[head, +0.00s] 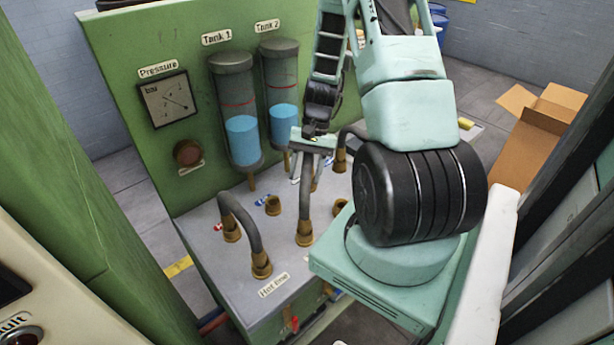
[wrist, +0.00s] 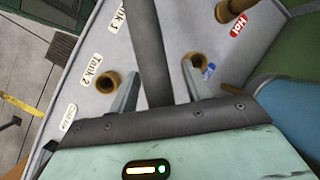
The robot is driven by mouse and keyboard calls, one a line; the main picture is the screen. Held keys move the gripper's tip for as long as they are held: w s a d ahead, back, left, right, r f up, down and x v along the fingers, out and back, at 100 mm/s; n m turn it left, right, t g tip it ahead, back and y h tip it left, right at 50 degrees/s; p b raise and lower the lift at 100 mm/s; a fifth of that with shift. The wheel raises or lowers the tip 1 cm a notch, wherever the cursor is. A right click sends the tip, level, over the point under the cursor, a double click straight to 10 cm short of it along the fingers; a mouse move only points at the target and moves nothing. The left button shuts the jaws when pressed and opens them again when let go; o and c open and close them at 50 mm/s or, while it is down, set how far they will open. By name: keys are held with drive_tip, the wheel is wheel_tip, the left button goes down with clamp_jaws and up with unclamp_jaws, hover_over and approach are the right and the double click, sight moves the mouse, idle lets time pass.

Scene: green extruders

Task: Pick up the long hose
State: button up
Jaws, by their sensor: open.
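A dark grey hose (head: 309,203) rises from a brass fitting on the grey bench top, and its upper part is hidden by my gripper. Which hose is the long one is not certain. In the wrist view, a grey hose (wrist: 147,45) runs between my fingers towards the palm. My gripper (head: 311,172) is open above the bench, its fingers pointing down. In the wrist view my gripper (wrist: 160,82) has one finger on each side of the hose, with gaps; it is not clamped.
A shorter arched hose (head: 243,218) joins two brass fittings at the bench's front left. Empty brass fittings (head: 273,205) stand nearby. A green panel (head: 130,90) with a gauge (head: 167,99) and two tanks (head: 241,135) rises behind. A cardboard box (head: 535,130) lies right.

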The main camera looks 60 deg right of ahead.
drive_tip(key=shift+f, duration=0.25)
idle(0.5)
clamp_jaws()
